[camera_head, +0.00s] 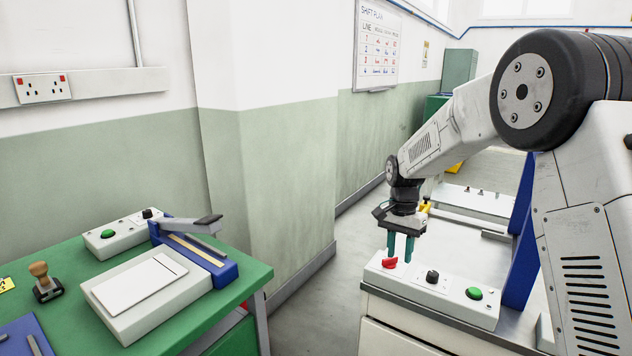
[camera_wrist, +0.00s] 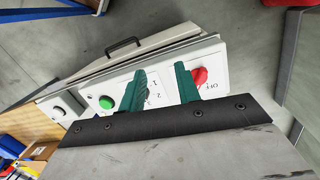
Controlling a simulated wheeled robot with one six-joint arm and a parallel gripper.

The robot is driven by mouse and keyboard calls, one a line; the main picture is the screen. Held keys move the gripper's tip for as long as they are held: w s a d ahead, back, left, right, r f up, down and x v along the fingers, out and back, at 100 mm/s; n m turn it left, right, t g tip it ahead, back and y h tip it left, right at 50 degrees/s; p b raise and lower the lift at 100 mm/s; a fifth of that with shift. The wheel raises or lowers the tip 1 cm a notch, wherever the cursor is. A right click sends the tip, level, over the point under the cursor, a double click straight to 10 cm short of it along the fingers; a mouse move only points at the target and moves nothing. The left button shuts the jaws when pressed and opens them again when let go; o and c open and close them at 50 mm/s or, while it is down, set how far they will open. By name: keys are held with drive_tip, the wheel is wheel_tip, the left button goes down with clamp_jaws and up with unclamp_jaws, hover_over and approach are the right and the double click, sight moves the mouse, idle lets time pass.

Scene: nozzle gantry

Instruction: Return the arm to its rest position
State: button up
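My gripper (camera_head: 401,248) hangs with its fingers down over the white control panel (camera_head: 455,303) on the right bench, at the end of my arm. In the camera_head view its tips appear close to the red knob (camera_head: 389,263); the exact clearance cannot be told. In the camera_wrist view its two green fingers (camera_wrist: 160,80) stand apart with nothing held between them. There the red knob (camera_wrist: 199,76) shows beside one finger and the green button (camera_wrist: 106,102) beside the other. The black knob (camera_head: 432,277) sits mid-panel in the camera_head view.
A green table (camera_head: 215,316) at left carries a second panel (camera_head: 122,233), a blue device (camera_head: 200,252), a pale tray (camera_head: 180,305) and a stamp (camera_head: 42,280). A blue upright (camera_head: 520,259) stands right of the panel. Open floor (camera_head: 320,305) lies between the benches.

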drive_tip(key=s+d+r+n+t, duration=0.1)
drive_tip(key=s+r+n, duration=0.2)
drive_tip(key=s, duration=1)
drive_tip(key=s+d+r+n+t, duration=0.1)
drive_tip(key=s+r+n, duration=0.2)
drive_tip(key=s, duration=1.1)
drive_tip(key=s+d+r+n+t, duration=0.1)
drive_tip(key=s+r+n, duration=0.2)
drive_tip(key=s+r, duration=0.4)
drive_tip(key=s, duration=0.7)
drive_tip(key=shift+r, duration=0.4)
drive_tip(key=shift+d, duration=0.1)
